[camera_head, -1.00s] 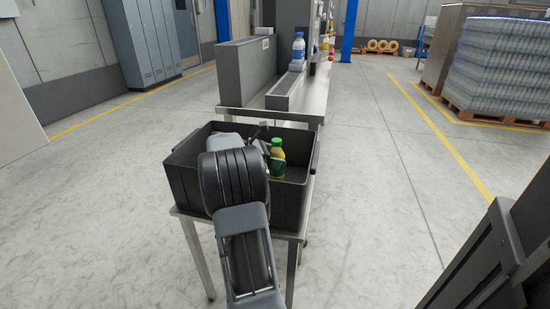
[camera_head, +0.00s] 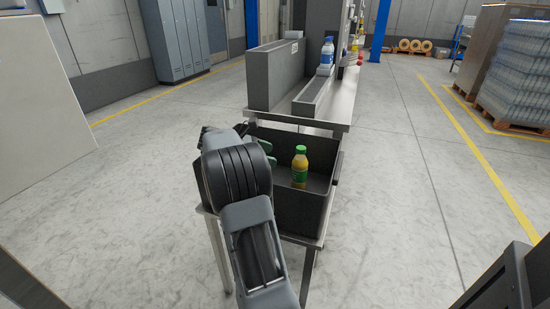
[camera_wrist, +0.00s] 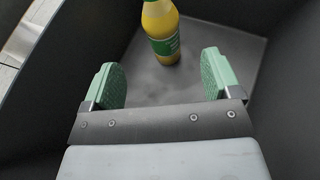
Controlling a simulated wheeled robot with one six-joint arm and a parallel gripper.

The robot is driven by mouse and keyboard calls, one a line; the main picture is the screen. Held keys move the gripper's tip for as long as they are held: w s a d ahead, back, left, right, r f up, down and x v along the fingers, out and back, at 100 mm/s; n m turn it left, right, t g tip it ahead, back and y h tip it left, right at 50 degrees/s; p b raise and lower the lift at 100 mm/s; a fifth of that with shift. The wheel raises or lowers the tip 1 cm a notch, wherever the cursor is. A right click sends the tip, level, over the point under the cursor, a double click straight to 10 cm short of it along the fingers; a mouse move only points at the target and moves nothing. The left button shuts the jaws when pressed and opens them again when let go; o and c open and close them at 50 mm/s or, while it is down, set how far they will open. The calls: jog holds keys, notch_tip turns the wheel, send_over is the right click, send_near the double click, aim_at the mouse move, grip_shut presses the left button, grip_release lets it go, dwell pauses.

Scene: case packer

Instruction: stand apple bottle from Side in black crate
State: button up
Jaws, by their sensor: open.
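The apple bottle (camera_head: 300,168), yellow with a green label and green cap, stands upright inside the black crate (camera_head: 318,212). In the wrist view the bottle (camera_wrist: 162,32) stands on the crate floor, beyond the fingertips and apart from them; its top is cut off by the picture edge. My gripper (camera_wrist: 160,80) is open and empty, its two green pads apart. In the head view my arm hides most of my gripper and the left part of the crate.
The crate sits on a small metal table (camera_head: 308,241). Behind it a steel bench carries a grey channel (camera_head: 312,96) with a blue-capped bottle (camera_head: 327,52). The crate floor around the apple bottle looks clear. Open floor lies to the right.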

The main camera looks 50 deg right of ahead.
jog(key=w+a+r+n+t+h, duration=0.2)
jog(key=w+r+n+t+h, duration=0.15)
jog(key=w+n+t, duration=0.45)
jog(key=w+a+r+n+t+h, duration=0.35)
jog(key=n+t, duration=0.25)
jog(key=n, duration=0.3)
jog(key=w+a+n+t+y, duration=0.2)
jog(key=a+n+t+y, duration=0.35)
jog(key=a+n, duration=0.45)
jog(key=w+a+n+t+y, duration=0.35)
jog(key=a+n+y, duration=0.45)
jog(key=n, duration=0.5)
jog(key=s+a+f+n+g+y, duration=0.35)
jog(key=s+a+f+n, duration=0.4)
jog(key=a+n, duration=0.35)
jog(key=s+a+f+n+g, duration=0.1)
jog(key=s+f+n+g, duration=0.2)
jog(key=s+n, duration=0.3)
jog(key=s+a+f+n+g, duration=0.1)
jog(key=s+f+n+g, duration=0.3)
jog(key=s, duration=0.7)
jog(key=shift+f+n, duration=0.25)
jog(key=shift+n, duration=0.65)
jog(key=shift+g, duration=0.25)
